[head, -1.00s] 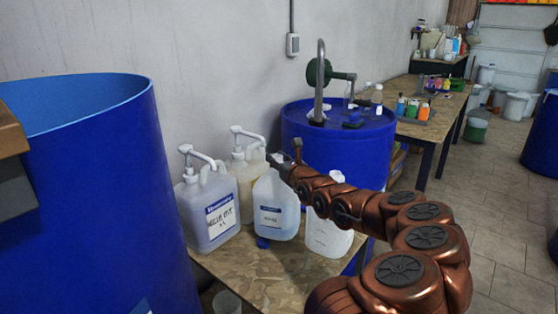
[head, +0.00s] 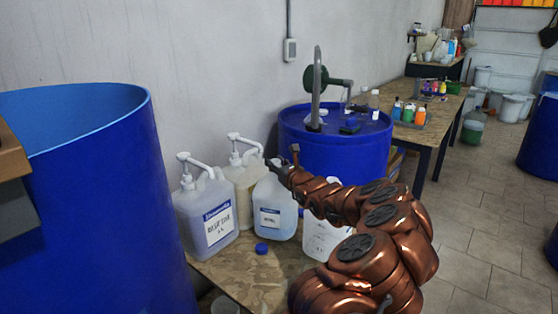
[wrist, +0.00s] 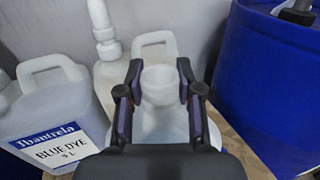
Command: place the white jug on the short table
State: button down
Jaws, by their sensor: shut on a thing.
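A whitish translucent jug (head: 275,212) with a blue-and-white label is at my gripper (head: 277,167) in the head view.
A pump jug labelled blue dye (head: 207,218) and a cream pump jug (head: 243,185) stand close at left and behind. Blue drums stand at left (head: 90,210) and behind (head: 335,150). The low table's front is mostly clear.

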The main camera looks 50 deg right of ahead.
jog(key=shift+f, duration=1.05)
jog(key=c, duration=0.8)
grip_release()
jog(key=shift+f, duration=0.1)
jog(key=shift+o, duration=0.2)
jog(key=shift+r, duration=0.25)
jog(key=b+v, duration=0.1)
jog(key=v, duration=1.1)
